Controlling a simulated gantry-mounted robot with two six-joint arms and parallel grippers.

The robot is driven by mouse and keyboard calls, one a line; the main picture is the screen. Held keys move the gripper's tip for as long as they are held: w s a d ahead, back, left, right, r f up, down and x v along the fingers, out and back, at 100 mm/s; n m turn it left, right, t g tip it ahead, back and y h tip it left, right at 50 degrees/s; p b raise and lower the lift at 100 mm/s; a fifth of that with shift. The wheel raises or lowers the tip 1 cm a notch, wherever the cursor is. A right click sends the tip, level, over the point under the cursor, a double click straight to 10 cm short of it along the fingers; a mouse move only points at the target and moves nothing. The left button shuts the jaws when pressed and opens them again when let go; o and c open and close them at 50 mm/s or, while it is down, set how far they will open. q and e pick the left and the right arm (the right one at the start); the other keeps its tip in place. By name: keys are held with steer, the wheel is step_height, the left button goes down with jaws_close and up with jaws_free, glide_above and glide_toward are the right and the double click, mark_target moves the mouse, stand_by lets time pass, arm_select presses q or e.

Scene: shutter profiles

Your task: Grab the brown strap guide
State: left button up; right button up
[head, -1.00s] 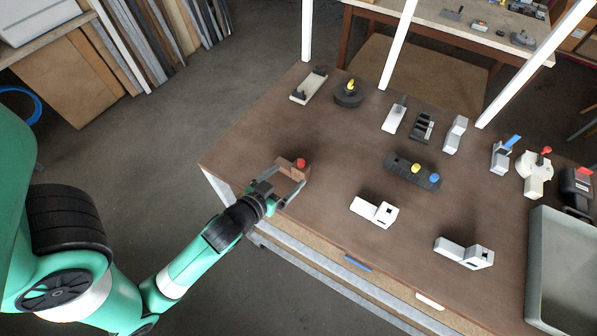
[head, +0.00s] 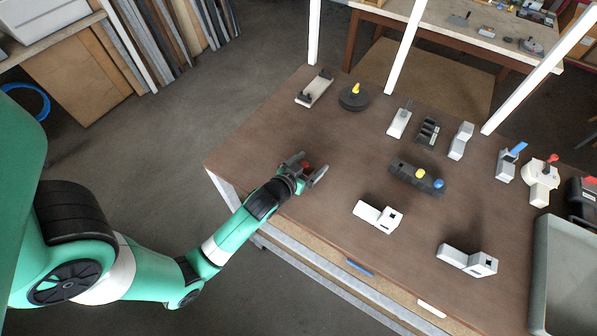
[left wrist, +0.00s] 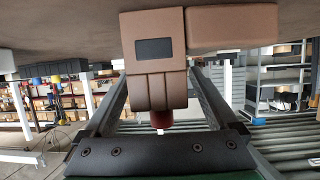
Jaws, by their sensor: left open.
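The brown strap guide (left wrist: 152,60) is a brown block with a dark rectangular window and a longer brown arm to one side. It shows large in the left wrist view, against the tabletop at the top of that picture. Its red knob (left wrist: 161,119) points toward my left gripper's palm. In the head view the red knob (head: 307,168) shows between the fingers, and the brown body is mostly hidden. My left gripper (head: 310,166) is open, with one finger on each side of the guide. Gaps show between the fingers and the block. My right gripper is not in view.
The brown table (head: 270,133) is clear around the guide. White latches (head: 378,216) and a dark block with yellow and blue knobs (head: 417,178) stand to the right. A grey bin (head: 566,270) is at the far right. White posts (head: 404,45) rise from the table's back edge.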

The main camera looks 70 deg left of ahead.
arm_select(q)
steer(key=c, duration=1.5)
steer(key=shift+o, duration=0.2)
steer(key=shift+r, duration=0.1)
steer(key=shift+r, duration=0.9)
steer(key=s+d+r+p, duration=0.8)
steer(key=s+d+r, duration=0.1)
steer(key=d+r, duration=0.1)
steer(key=shift+s+d+r, duration=0.2)
steer(key=shift+d+r, duration=0.05)
steer(key=shift+r, duration=0.3)
